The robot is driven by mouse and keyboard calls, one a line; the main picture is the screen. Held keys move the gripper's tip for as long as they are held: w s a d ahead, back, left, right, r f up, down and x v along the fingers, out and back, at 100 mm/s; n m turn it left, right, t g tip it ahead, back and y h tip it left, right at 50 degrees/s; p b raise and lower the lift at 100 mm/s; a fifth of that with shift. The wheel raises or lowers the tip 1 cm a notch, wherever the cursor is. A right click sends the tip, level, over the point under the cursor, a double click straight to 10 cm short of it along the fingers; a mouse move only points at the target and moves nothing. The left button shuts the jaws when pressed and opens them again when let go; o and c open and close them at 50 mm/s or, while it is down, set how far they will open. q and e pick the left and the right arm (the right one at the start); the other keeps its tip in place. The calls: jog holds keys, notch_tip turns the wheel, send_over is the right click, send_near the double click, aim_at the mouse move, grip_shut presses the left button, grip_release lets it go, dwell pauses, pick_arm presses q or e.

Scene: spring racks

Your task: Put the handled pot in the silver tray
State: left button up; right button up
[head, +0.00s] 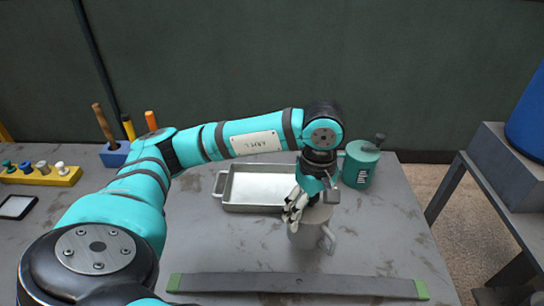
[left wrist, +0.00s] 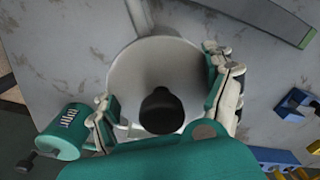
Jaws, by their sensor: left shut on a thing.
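The handled pot (head: 313,239) is light grey and stands near the middle of the table, with its handle toward the front right. My left gripper (head: 307,205) reaches down over the pot and is shut on it near its top. In the left wrist view, the pot (left wrist: 125,75) is a wide round shape between the two fingers of the gripper (left wrist: 165,85), and a dark round knob shows over it. The silver tray (head: 245,208) is a shallow rectangular pan just behind and left of the pot. It looks empty, though the arm hides part of its right side.
A teal canister (head: 357,172) with a dark handle stands behind the pot, right of the gripper. A grey strip (head: 295,285) with green ends lies along the front. At left are a yellow peg block (head: 40,178) and a blue tool holder (head: 114,156).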

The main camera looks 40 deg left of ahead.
pick_arm(q)
jog(key=w+a+r+m+b, duration=0.2)
jog(key=w+a+m+b, duration=0.15)
jog(key=a+m, duration=0.75)
jog(key=w+a+r+m+b, duration=0.2)
jog(key=w+a+m, duration=0.3)
jog(key=a+m, duration=0.65)
notch_tip(320, 180, down, 10)
jog(key=d+m, duration=0.2)
jog(key=shift+s, duration=0.15)
jog(key=shift+f, duration=0.15)
jog(key=o, duration=1.5)
jog(key=shift+o, duration=0.2)
